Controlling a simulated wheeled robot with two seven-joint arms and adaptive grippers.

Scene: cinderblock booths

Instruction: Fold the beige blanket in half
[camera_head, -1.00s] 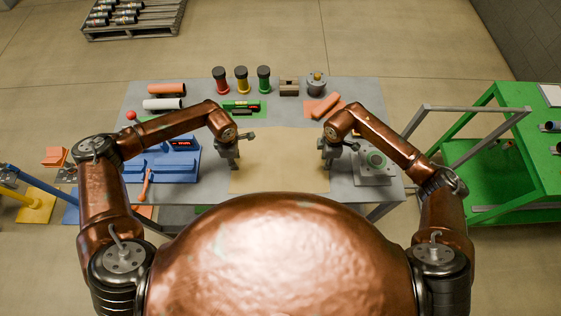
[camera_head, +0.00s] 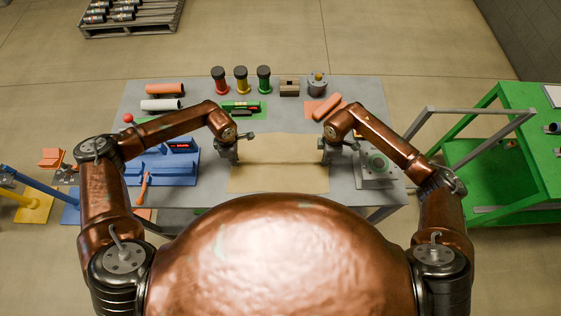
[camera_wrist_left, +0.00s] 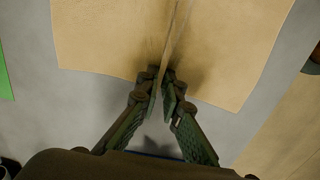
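The beige blanket (camera_head: 279,178) lies on the grey table between my two arms. Its part between the grippers is raised off the table, with a shadow band below it. My left gripper (camera_head: 230,157) is at the blanket's left side. In the left wrist view its fingers (camera_wrist_left: 164,76) are closed on a pinched ridge of the blanket (camera_wrist_left: 110,40). My right gripper (camera_head: 327,157) is at the blanket's right side. Its fingertips are small and partly hidden, but the raised cloth reaches to it, held as on the left.
Red, yellow and green-bodied cylinders (camera_head: 241,80) line the back. A green cart (camera_head: 500,150) stands right of the table.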

